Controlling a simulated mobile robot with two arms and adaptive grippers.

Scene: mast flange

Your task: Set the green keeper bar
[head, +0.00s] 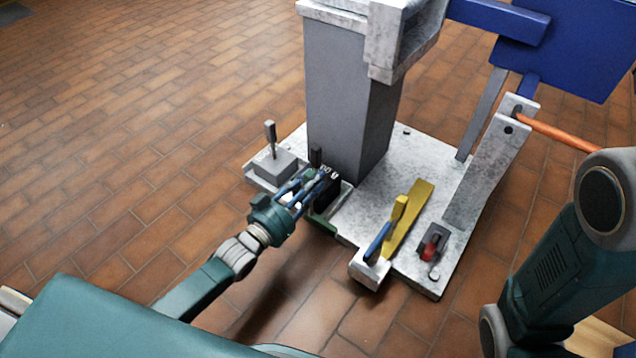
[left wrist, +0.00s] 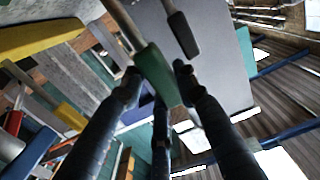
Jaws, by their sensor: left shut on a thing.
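My left gripper (head: 320,178) is at the front left of the grey base plate, beside the foot of the column. In the left wrist view, its fingertips (left wrist: 157,78) are shut on a green block (left wrist: 158,73) at the end of a grey rod, seemingly the green keeper bar's grip. A dark grip on another rod (left wrist: 182,33) is close beside it. In the head view, the fingers hide most of the held piece; a green strip (head: 321,225) shows below them at the plate's edge. My right arm shows at the right, but its gripper is out of view.
The grey column (head: 347,105) rises just behind the left gripper. A yellow bar (head: 412,212), a blue lever (head: 378,242) and a red piece (head: 430,245) are right of it on the base plate (head: 395,165). Tiled floor lies open left.

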